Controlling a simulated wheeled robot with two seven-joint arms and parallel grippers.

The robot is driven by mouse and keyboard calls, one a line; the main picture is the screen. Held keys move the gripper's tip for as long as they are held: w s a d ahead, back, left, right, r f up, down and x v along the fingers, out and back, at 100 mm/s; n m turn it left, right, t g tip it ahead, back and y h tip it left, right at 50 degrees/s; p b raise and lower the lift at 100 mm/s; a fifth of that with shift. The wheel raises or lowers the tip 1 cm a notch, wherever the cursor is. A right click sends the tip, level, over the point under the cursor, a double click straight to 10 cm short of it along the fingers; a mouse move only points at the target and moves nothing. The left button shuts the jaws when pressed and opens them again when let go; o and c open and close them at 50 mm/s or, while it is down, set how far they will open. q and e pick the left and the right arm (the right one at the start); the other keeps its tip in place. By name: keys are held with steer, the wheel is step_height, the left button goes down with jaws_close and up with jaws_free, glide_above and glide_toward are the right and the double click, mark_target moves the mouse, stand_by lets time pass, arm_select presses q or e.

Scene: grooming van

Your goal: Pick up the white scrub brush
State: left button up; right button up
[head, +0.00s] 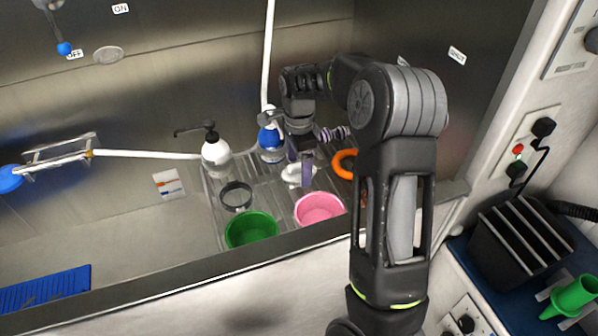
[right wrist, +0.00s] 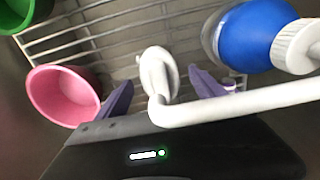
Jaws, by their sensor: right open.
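The white scrub brush (head: 290,175) lies on the wire rack in the tub, behind the pink bowl, partly hidden by my right gripper. In the right wrist view the white brush (right wrist: 157,70) shows as a rounded white shape between the two purple fingers. My right gripper (head: 300,166) points down over the brush. In the wrist view its fingers (right wrist: 161,77) are spread, one on each side of the brush, with gaps visible. A white bent tube shape runs right from the brush's near end; I cannot tell whether it is part of it. My left gripper is out of view.
The pink bowl (head: 320,209) and green bowl (head: 251,229) stand in front. A blue bottle (head: 270,145), white pump bottle (head: 216,154), dark ring (head: 236,196), orange ring (head: 344,163) and purple-striped item (head: 337,133) are close around. The tub's left floor is mostly open.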

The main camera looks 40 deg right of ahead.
steer(key=shift+c, duration=0.5)
steer(key=c, duration=1.4)
steer(key=shift+r, duration=0.15)
steer(key=shift+c, duration=0.2)
steer(key=shift+r, duration=0.5)
steer(key=s, duration=0.1)
steer(key=s+b, duration=0.1)
steer(key=s, duration=0.1)
steer(key=shift+s+a+f+b, duration=0.1)
steer(key=shift+s+a+b, duration=0.2)
steer(key=shift+a, duration=0.1)
step_height(320, 180, up, 14)
steer(key=shift+s+p, duration=0.15)
steer(key=shift+p, duration=0.2)
